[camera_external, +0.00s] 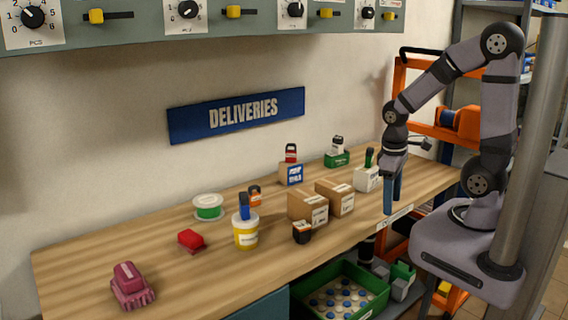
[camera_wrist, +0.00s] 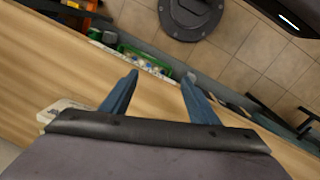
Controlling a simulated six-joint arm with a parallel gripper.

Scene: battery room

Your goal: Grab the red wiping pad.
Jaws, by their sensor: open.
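A small red block, which looks like the red wiping pad (camera_external: 191,240), lies on the wooden workbench (camera_external: 90,255), left of centre in the external view. A dark pink-red brush-like object (camera_external: 131,286) lies nearer the bench's left front. My gripper (camera_external: 390,195) hangs over the right part of the bench, far to the right of the red pad, with its blue fingers pointing down. In the wrist view my gripper (camera_wrist: 160,78) is open and empty, its two fingers well apart. The red pad is not in the wrist view.
Between my gripper and the pad stand two cardboard boxes (camera_external: 307,208), a yellow-and-white tub (camera_external: 245,233), a small dark jar (camera_external: 302,232) and a white block (camera_external: 367,179). A green-and-white round tub (camera_external: 208,208) is behind the pad. A green crate (camera_external: 345,291) sits below the bench. The bench's left end is mostly clear.

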